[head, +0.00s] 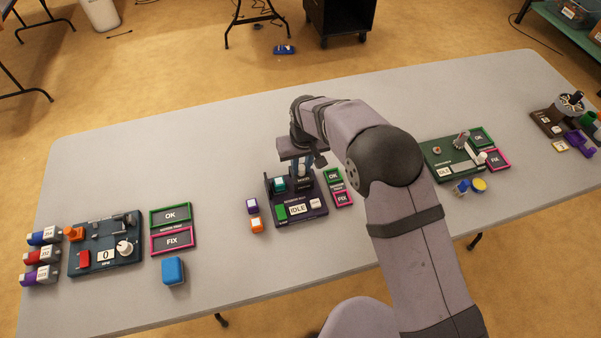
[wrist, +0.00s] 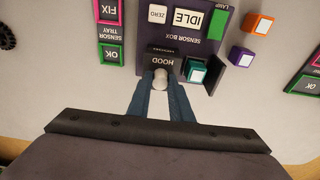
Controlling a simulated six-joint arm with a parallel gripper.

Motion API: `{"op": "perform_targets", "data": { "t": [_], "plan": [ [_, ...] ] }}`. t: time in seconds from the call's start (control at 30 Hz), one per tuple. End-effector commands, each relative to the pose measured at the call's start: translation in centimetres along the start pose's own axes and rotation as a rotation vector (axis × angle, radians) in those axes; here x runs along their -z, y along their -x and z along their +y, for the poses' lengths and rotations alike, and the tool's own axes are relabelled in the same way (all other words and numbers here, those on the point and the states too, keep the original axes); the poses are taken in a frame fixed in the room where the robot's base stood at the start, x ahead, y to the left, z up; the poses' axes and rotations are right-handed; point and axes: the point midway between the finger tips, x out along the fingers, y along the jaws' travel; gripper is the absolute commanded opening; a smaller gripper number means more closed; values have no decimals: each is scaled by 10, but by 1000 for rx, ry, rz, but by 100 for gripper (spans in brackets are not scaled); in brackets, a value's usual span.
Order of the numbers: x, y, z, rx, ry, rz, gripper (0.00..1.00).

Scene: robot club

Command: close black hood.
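The black hood (wrist: 163,61), labelled HOOD, is on the purple sensor box (wrist: 195,43), at its edge nearest my gripper in the wrist view. A teal block (wrist: 197,73) with a white top sits beside the hood and is uncovered. My gripper (wrist: 161,76) has its two blue fingers pointing at the hood, one on each side of a pale round knob (wrist: 160,79). The fingers are apart with the knob between their tips; whether they press on it I cannot tell. In the head view, my gripper (head: 305,160) is over the far side of the sensor box (head: 290,216), partly hiding the hood.
A thin dark panel (wrist: 215,75) stands beside the teal block. Purple (head: 252,205) and orange (head: 256,224) blocks lie left of the box in the head view. OK (head: 333,176) and FIX (head: 342,199) trays lie at its right. Other stations stand farther left and right.

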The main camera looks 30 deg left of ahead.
Motion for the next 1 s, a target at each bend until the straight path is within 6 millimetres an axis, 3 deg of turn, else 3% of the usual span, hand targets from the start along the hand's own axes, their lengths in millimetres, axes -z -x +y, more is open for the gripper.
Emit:
{"op": "perform_targets", "data": {
  "t": [0.33,1.0],
  "plan": [
    [0,0,-4,0,1,-1,3],
    [0,0,-33,0,1,-2,3]
  ]
}}
